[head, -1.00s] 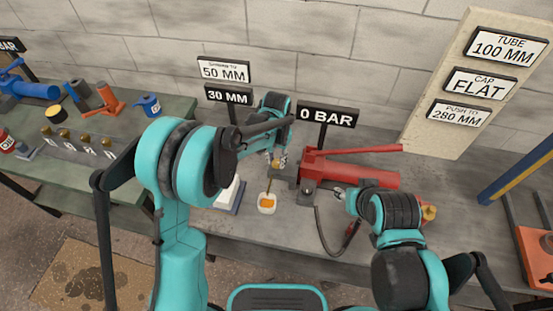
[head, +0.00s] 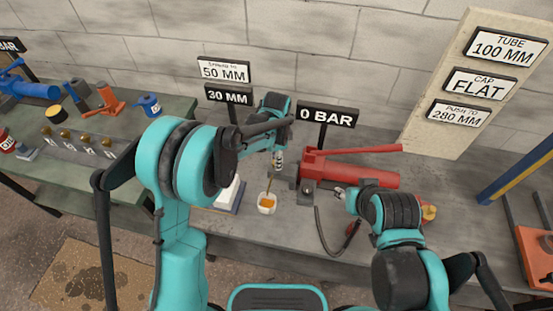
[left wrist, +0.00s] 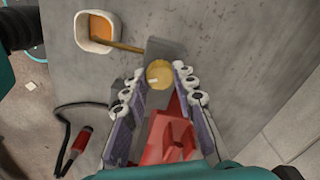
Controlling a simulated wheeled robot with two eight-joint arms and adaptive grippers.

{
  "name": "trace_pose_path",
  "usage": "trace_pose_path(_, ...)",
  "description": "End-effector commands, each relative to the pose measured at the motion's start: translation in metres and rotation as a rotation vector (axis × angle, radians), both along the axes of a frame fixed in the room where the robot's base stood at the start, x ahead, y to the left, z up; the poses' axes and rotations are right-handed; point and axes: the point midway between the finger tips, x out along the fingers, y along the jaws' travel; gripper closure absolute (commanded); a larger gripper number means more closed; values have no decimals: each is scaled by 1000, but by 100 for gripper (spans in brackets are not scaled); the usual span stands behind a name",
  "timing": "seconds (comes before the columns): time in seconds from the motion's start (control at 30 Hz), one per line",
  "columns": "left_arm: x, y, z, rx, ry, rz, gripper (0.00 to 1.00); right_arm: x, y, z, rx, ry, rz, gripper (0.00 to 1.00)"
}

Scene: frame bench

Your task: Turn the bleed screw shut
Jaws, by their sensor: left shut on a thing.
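The bleed screw shows as a round brass knob (left wrist: 160,74) in the left wrist view, with a pale mark on its top. My left gripper (left wrist: 157,76) has its fingertips on either side of this knob and is shut on it. In the head view my left gripper (head: 278,160) points down beside the red pump (head: 352,174) and covers most of the screw. A white cup (head: 267,204) with orange fluid stands just in front, and a thin brown tube or rod runs from it towards the screw. My right gripper (head: 339,192) is at the pump's front; its jaws are too small to read.
A sign reading 0 BAR (head: 327,115) stands behind the pump. A dark hose (head: 327,238) curves down in front of it. A green bench (head: 85,185) with blue and orange tools is at the left. A blue and yellow post (head: 520,172) stands at the right.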

Motion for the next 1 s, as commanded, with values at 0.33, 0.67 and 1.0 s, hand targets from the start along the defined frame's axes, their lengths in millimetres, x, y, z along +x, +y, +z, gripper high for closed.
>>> trace_pose_path(0.33,0,0,0,0,0,-288,100,0,0,0,0,0,0,60)
trace_pose_path(0.67,0,0,0,0,0,-447,100,0,0,0,0,0,0,60)
trace_pose_path(1.0,0,0,0,0,0,-491,100,0,0,0,0,0,0,60)
